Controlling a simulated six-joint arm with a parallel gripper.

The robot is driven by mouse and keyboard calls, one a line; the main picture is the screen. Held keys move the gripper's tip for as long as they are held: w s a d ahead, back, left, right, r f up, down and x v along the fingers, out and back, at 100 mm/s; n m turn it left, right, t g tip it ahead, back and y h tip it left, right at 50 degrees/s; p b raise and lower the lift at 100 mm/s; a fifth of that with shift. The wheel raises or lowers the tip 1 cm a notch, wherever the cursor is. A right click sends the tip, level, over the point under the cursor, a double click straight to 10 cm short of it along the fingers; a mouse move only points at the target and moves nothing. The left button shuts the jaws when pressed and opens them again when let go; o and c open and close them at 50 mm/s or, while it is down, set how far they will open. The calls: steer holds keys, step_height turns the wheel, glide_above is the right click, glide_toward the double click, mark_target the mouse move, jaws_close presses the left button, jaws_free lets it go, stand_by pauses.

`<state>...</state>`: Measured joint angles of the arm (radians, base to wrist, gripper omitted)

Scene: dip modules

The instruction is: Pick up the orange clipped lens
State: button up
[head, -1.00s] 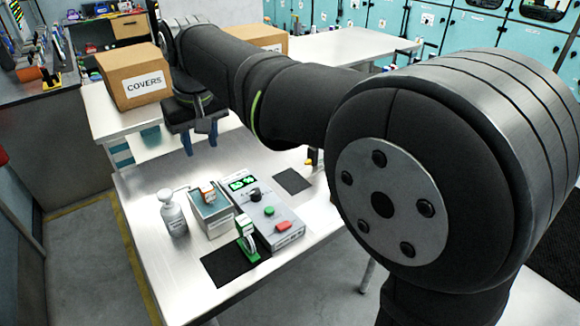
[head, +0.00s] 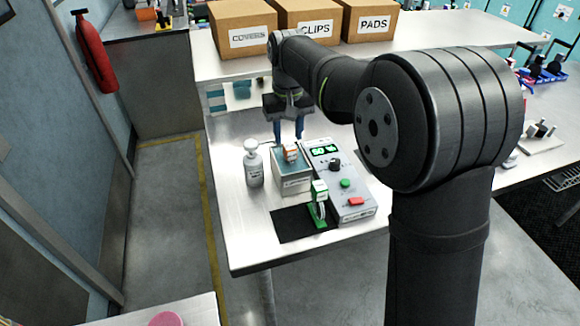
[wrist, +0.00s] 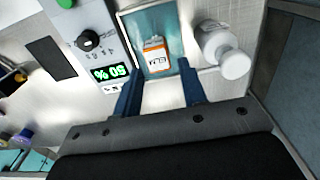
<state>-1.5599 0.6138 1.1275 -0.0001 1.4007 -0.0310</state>
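The orange clipped lens (head: 290,152) is a small block with an orange frame and a white label. It sits in the teal-topped open bath (head: 293,185) on the steel table. In the wrist view the lens (wrist: 155,57) lies in the blue bath, ahead of and between the blue fingers. My gripper (head: 288,138) is behind the bath in the head view, pointing down. In the wrist view my gripper (wrist: 160,85) has its fingers spread wide with nothing between them. A green clipped piece (head: 319,200) stands on the dark mat in front.
A dark mat (head: 288,225) lies in front. Labelled cartons (head: 300,20) stand on the bench behind.

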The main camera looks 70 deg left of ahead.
mark_target(290, 146)
steer(key=shift+w+f, duration=0.15)
steer(key=shift+f, duration=3.4)
jaws_close()
